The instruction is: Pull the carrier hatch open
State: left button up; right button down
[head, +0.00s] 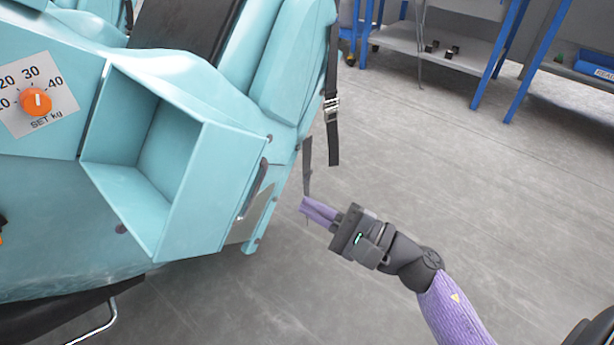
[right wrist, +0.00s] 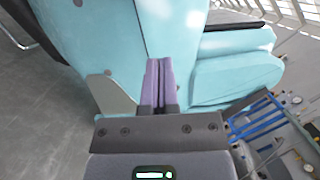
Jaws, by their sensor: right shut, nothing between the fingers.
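The teal coaster carrier (head: 60,215) fills the left of the head view. An open-fronted, empty teal box (head: 195,210) sticks out of it. A dark elongated part (head: 254,188) lies along the carrier's side, just right of this box; I cannot tell whether it is a handle. No part shows clearly as the hatch. My right gripper (head: 304,206) is shut and empty, its purple fingers pointing left towards the carrier's side, apparently apart from it. In the right wrist view the shut fingers (right wrist: 158,64) point at the teal body (right wrist: 105,40).
An orange dial (head: 37,102) on a kg scale plate sits left of the box. A black strap (head: 332,125) with a metal buckle hangs above my right gripper. Blue-legged benches (head: 430,48) stand at the back. The grey floor (head: 470,190) to the right is clear.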

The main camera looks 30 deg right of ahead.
aim_at(253, 200)
pick_arm(q)
jog(key=shift+w+a+r+p, duration=0.1)
jog(key=shift+a+r+p, duration=0.3)
jog(key=shift+a+p, duration=0.1)
pick_arm(e)
jog(key=w+a+r, duration=0.3)
jog(key=w+a, duration=0.1)
jog(key=a, duration=0.1)
jog(key=shift+w+a+r, duration=0.15)
jog(key=shift+a, duration=0.25)
pick_arm(q)
jog(key=shift+d, duration=0.1)
